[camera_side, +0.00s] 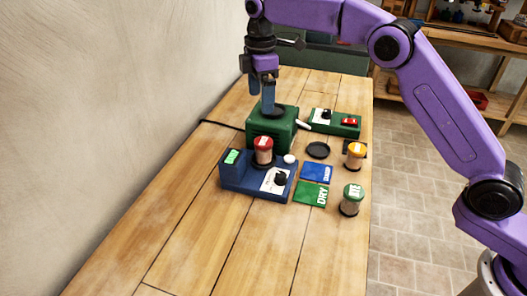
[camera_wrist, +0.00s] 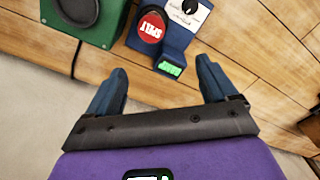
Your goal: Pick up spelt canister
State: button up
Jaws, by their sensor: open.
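The spelt canister (camera_side: 263,152) has a red lid and a clear body with tan contents. It stands upright on the blue device (camera_side: 233,183), which has a green display and a dial. In the wrist view its red lid (camera_wrist: 150,27) shows white lettering, beyond the fingertips. My gripper (camera_side: 268,108) points down above the green box (camera_side: 262,140), behind the canister in the side view. In the wrist view my gripper (camera_wrist: 161,66) has its blue fingers wide apart with nothing between them.
A green switch unit (camera_side: 345,131), a black disc (camera_side: 318,150), an orange-lidded canister (camera_side: 355,155) and a green-lidded canister (camera_side: 351,200) stand to the right. A blue card (camera_side: 316,172) and a green "DRY" card (camera_side: 311,194) lie flat. The wall (camera_side: 120,100) borders the left; the front table is clear.

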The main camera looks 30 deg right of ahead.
jog(key=w, duration=0.2)
send_near(264, 141)
jog(key=f, duration=0.6)
jog(key=shift+w+a+f, duration=0.2)
jog(key=shift+a+f, duration=0.15)
jog(key=shift+s+d+f, duration=0.1)
jog(key=shift+d+f, duration=0.05)
jog(key=shift+f, duration=1.2)
jog(key=shift+s+d+f, duration=0.1)
jog(key=shift+d+f, duration=0.05)
jog(key=shift+f, duration=1.2)
jog(key=c, duration=1.3)
jog(key=shift+c, duration=0.5)
jog(key=shift+r, duration=0.15)
